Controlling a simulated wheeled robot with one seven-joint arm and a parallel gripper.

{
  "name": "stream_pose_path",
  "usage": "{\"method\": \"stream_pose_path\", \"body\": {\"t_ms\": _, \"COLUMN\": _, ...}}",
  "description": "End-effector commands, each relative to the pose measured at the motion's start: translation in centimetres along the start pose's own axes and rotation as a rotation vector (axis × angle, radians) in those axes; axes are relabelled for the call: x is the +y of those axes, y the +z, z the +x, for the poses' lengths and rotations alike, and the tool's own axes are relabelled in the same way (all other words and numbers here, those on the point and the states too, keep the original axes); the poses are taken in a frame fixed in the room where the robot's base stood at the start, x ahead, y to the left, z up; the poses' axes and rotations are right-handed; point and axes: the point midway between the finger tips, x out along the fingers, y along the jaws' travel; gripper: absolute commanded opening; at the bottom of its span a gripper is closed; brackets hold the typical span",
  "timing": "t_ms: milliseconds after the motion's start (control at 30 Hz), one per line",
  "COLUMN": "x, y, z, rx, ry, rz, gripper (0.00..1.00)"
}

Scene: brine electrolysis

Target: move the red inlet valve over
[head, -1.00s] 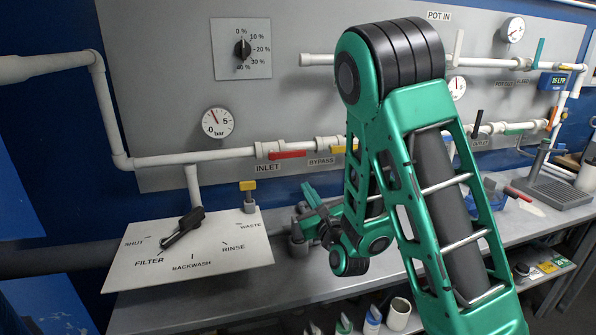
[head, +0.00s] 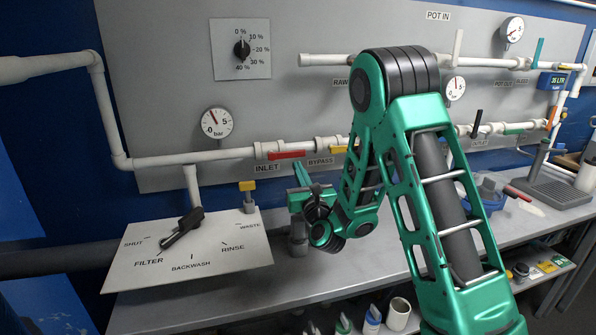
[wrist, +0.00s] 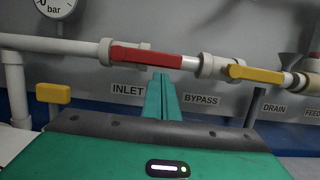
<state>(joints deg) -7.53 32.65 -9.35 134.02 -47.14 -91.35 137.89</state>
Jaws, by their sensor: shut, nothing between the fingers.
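The red inlet valve handle (head: 287,155) lies along the white pipe, above the INLET label, in the head view. In the wrist view the red handle (wrist: 146,56) runs lengthwise along the pipe, sloping slightly down to the right. My gripper (head: 300,172) is just below the handle in the head view, pointing up towards it. In the wrist view my gripper's green fingers (wrist: 161,95) are together and empty, with their tips below the handle's right half. I see a small gap in the picture between tips and handle, but cannot tell the depth.
The yellow bypass handle (wrist: 253,74) is to the right on the same pipe. A yellow-topped valve (head: 248,187) stands left of my gripper, by the filter selector plate (head: 215,252). A pressure gauge (head: 217,122) is above the pipe. The grey bench (head: 345,275) lies below.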

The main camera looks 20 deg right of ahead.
Motion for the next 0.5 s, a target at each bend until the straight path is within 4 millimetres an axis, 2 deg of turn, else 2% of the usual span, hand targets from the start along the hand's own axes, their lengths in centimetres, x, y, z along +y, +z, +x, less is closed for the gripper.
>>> {"method": "stream_pose_path", "body": {"t_ms": 200, "x": -0.09, "y": 0.13, "z": 0.97, "rx": -0.002, "ry": -0.001, "rz": 0.000, "gripper": 0.00}}
{"method": "stream_pose_path", "body": {"t_ms": 500, "x": 0.00, "y": 0.16, "z": 1.12, "rx": -0.002, "ry": 0.001, "rz": 0.000, "gripper": 0.00}}
